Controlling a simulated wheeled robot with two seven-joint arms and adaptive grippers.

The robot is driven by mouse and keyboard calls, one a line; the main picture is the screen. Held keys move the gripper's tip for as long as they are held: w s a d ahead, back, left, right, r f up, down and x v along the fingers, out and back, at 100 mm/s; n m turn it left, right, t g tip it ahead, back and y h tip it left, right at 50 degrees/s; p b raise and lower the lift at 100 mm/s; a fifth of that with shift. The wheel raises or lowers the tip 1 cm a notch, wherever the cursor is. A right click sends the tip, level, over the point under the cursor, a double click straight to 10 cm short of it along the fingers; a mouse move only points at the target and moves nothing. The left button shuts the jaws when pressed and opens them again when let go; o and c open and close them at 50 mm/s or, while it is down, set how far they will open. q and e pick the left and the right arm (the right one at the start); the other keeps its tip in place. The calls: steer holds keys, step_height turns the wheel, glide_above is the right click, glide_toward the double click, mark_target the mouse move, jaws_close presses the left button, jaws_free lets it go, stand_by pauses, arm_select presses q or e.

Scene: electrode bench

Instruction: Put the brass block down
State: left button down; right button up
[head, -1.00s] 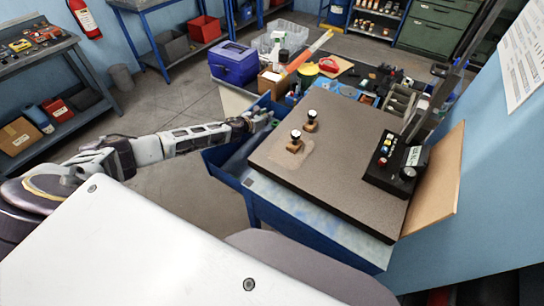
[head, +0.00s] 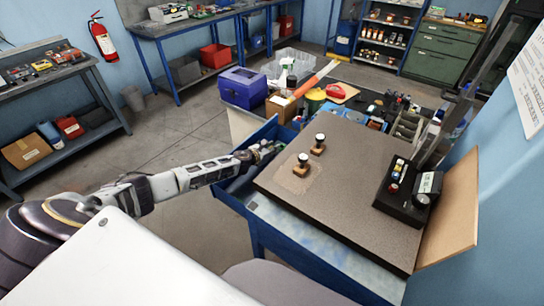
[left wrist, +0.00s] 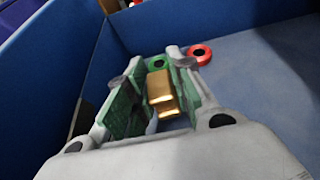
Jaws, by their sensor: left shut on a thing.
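My left gripper (head: 268,151) is over the blue open-topped tray (head: 229,199) at the left side of the bench. In the left wrist view, the brass block (left wrist: 160,90) is between the green-padded fingers of this gripper (left wrist: 155,95), which is shut on it. The block is hidden or too small to make out in the head view. I cannot tell whether it touches the tray floor (left wrist: 265,85). My right gripper is not in view.
In the left wrist view, a red ring (left wrist: 201,54) and a green ring (left wrist: 157,62) lie beyond the fingers.

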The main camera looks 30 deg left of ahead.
arm_select(q)
steer(key=shift+f+b, duration=0.95)
steer(key=shift+f, duration=1.15)
steer(key=shift+f, duration=0.1)
steer(key=c, duration=1.3)
jaws_free()
steer(key=shift+o, duration=0.2)
